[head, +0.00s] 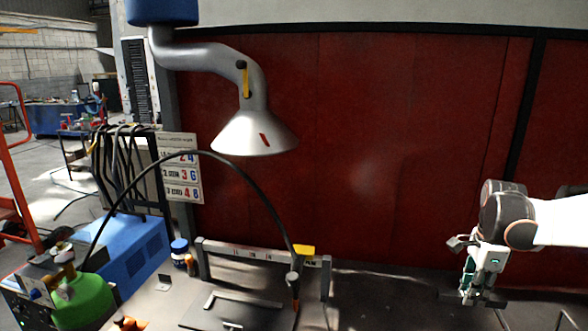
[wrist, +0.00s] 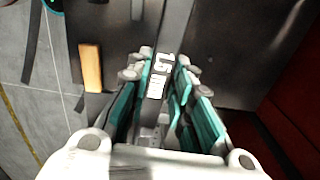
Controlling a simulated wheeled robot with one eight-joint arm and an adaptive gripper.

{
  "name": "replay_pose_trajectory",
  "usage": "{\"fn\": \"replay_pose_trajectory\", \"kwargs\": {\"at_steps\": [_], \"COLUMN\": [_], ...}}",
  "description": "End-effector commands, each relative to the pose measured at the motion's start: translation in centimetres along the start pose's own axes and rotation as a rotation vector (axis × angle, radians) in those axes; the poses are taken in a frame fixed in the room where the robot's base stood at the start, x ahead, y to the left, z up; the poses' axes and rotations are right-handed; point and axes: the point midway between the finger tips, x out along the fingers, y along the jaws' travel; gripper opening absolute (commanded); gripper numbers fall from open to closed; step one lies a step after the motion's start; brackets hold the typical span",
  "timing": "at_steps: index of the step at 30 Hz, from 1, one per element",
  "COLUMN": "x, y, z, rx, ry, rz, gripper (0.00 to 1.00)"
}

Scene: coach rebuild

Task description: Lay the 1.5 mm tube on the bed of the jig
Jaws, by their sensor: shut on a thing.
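My gripper (head: 480,290) is low over the dark bench at the right in the head view. In the wrist view its teal-padded fingers (wrist: 160,75) are closed in on a grey bar-like tube (wrist: 176,18) with a white label that seems to read 1.5. The tube runs away from the fingers toward the top; its near part is hidden between them. In the head view only a dark bar-like piece shows at the fingertips. What seems to be the jig, a grey frame (head: 265,255) with a dark plate (head: 215,317) before it, stands left of my gripper, well apart.
A welding torch (head: 294,290) on a black cable stands at the frame's right side. A fume hood (head: 255,135) hangs above. A green bottle (head: 85,300) and blue machine (head: 135,255) are at the left. Bench between frame and gripper looks mostly clear. A red curtain (head: 380,150) stands behind.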

Motion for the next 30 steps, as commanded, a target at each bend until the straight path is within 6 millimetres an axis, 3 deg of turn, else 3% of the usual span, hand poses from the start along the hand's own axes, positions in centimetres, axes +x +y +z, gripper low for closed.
{"fn": "replay_pose_trajectory", "kwargs": {"at_steps": [9, 17, 23, 30], "x": [2.2, 5.0, 8.6, 13.6], "y": [-0.2, -0.1, 0.8, 3.4], "z": [3.0, 7.0, 12.1, 19.3], "rx": [-0.208, -0.487, -0.846, -1.4], "ry": [0.0, 0.0, 0.0, 0.0], "rz": [0.0, 0.0, 0.0, 0.0], "gripper": [0.0, 0.0, 0.0, 0.0]}}
